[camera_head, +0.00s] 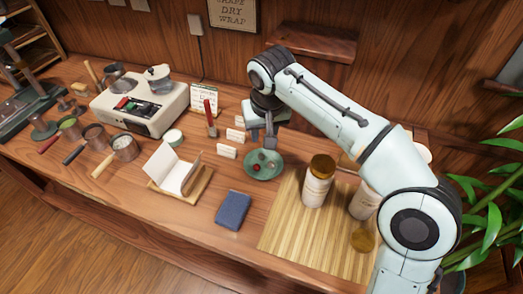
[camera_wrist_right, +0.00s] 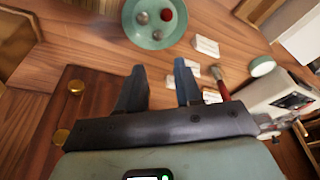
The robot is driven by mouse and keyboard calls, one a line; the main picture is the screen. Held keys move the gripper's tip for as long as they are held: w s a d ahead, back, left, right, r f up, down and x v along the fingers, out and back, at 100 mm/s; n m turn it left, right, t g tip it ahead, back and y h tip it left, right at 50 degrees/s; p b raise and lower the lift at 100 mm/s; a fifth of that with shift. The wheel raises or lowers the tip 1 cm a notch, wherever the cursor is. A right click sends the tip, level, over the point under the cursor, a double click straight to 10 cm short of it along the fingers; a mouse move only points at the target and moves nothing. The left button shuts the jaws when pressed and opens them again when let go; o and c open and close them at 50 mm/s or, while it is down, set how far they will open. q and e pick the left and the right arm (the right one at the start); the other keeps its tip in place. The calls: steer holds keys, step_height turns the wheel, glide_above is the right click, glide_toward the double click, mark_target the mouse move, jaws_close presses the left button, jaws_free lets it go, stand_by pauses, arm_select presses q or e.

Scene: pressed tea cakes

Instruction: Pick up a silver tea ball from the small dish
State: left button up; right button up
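The small green dish (camera_head: 249,172) stands on the wooden counter left of the bamboo mat. In the right wrist view the dish (camera_wrist_right: 178,33) is at the top, partly cut by the edge. It holds two silver tea balls, one to the left (camera_wrist_right: 142,18) and one near the rim (camera_wrist_right: 157,35), beside a red ball (camera_wrist_right: 166,15). My right gripper (camera_head: 263,138) is above and just behind the dish in the head view, fingers pointing down. In the wrist view its two fingers (camera_wrist_right: 160,80) are apart with nothing between them. My left gripper is not in view.
A brown-lidded jar (camera_head: 317,184) stands on the bamboo mat (camera_head: 290,225) right of the dish. Small white cards (camera_head: 227,151) and a red-handled tool (camera_head: 211,118) stand to the left. A blue notebook (camera_head: 233,210) lies in front. A wooden wall rises behind.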

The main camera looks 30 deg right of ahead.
steer(key=b, duration=0.2)
glide_above(262, 155)
steer(key=s, duration=0.2)
steer(key=f, duration=0.4)
steer(key=a+f, duration=0.1)
steer(key=f, duration=0.1)
steer(key=shift+w, duration=0.2)
steer(key=x, duration=0.3)
steer(key=b+x, duration=0.1)
steer(key=x, duration=0.1)
steer(key=shift+d+f, duration=0.25)
steer(key=shift+f, duration=0.15)
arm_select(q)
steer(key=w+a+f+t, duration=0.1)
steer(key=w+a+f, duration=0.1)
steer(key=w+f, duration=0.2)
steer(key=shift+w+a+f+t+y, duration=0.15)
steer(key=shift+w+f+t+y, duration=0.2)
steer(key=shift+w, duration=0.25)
arm_select(e)
steer(key=shift+r, duration=0.1)
jaws_close()
